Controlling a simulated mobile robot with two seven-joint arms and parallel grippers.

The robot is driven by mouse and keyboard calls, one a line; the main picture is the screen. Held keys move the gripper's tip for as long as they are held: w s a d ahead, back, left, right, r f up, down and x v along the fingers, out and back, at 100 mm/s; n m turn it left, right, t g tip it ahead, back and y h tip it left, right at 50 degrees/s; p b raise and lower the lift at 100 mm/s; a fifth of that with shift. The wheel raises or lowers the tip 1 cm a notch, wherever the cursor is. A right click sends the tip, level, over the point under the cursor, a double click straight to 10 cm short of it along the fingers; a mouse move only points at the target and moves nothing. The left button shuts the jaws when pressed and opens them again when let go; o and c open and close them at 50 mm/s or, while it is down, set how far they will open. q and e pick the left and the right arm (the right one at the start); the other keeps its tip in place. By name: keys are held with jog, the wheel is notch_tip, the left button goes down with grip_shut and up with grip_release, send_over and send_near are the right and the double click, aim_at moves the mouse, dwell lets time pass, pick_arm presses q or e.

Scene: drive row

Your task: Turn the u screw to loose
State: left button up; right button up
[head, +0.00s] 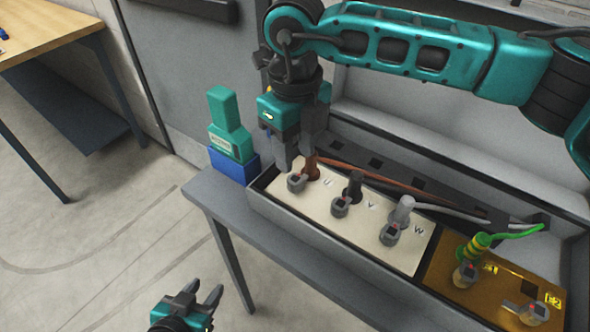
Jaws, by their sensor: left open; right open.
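The U screw (297,183) is a grey knob-like head with a dark centre and a red mark, at the left end of the cream terminal plate (362,245). The brown wire (390,182) ends in a brown lug just behind it, near the letter U. My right gripper (298,160) points down from above, open, with its fingertips close over the U screw and the lug. I cannot tell whether a fingertip touches them. My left gripper (205,296) is open and empty at the bottom, over the floor, away from the terminals.
The V screw (341,206) and W screw (390,234) follow to the right, with black and grey lugs. A gold plate (440,274) carries a green-yellow wire (510,235). A green tester (230,125) stands in a blue holder (235,167) on the grey bench (222,196).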

aim_at(295, 183)
notch_tip(295, 183, down, 6)
jog(key=shift+f, duration=0.1)
dwell(0.4)
jog(key=c, duration=0.8)
